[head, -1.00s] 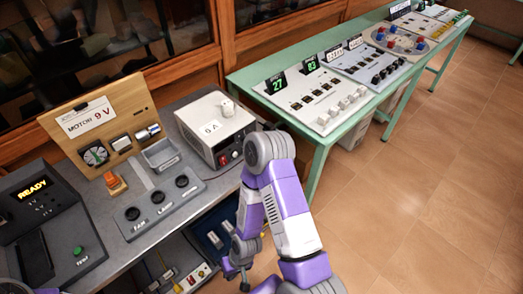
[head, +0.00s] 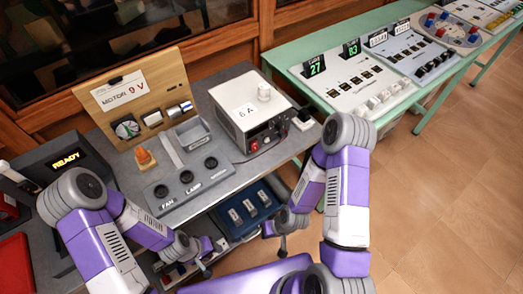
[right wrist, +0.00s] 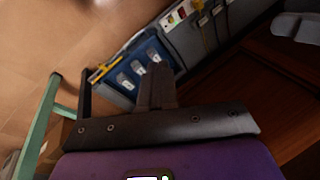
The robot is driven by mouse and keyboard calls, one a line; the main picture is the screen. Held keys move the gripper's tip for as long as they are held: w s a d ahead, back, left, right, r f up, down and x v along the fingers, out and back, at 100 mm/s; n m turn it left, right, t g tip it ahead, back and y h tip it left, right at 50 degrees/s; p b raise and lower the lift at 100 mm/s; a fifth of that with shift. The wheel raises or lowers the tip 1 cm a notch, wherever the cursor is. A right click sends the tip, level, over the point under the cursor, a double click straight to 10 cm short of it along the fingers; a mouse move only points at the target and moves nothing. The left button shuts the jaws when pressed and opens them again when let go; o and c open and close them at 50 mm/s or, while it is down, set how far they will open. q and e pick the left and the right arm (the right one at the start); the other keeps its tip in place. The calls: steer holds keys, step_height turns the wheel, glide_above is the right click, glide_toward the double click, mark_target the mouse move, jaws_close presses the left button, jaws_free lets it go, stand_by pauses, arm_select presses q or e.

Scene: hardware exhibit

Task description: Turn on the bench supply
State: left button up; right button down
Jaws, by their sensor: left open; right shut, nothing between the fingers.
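The bench supply is a white box (head: 238,100) with a "6 A" card and a white knob on top. It stands at the right end of the grey bench; its dark front panel (head: 265,137) has red parts and small controls, too small to read. My left gripper (head: 205,268) is low at the bench's front edge, left of and below the supply, open and apart from it. My right gripper (head: 283,250) hangs below the bench top in front of the supply. In the right wrist view its fingers (right wrist: 157,80) are shut and empty.
A FAN/LAMP panel (head: 190,185) and a wooden "MOTOR 9 V" board (head: 130,95) stand left of the supply. A blue switch unit (head: 245,208) sits on the lower shelf. A green table (head: 285,60) with panels stands at right. The floor at right is clear.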

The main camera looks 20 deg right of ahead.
steer(key=w+d+r+n+t+p, duration=0.2)
steer(key=r+n+t+p, duration=0.2)
steer(key=r, duration=0.5)
steer(key=w+d+r+n+t+p, duration=0.3)
steer(key=r+n+p, duration=0.5)
steer(key=n, duration=0.3)
steer(key=w+d+r+n+t+p, duration=0.2)
steer(key=r+n+t+p, duration=0.2)
steer(key=r, duration=0.6)
steer(key=n+p, duration=0.2)
steer(key=n, duration=0.1)
steer(key=shift+w+d+n+t+y, duration=0.2)
steer(key=shift+d+n+t+y, duration=0.1)
steer(key=shift+d+t+y, duration=0.1)
steer(key=shift+f, duration=0.1)
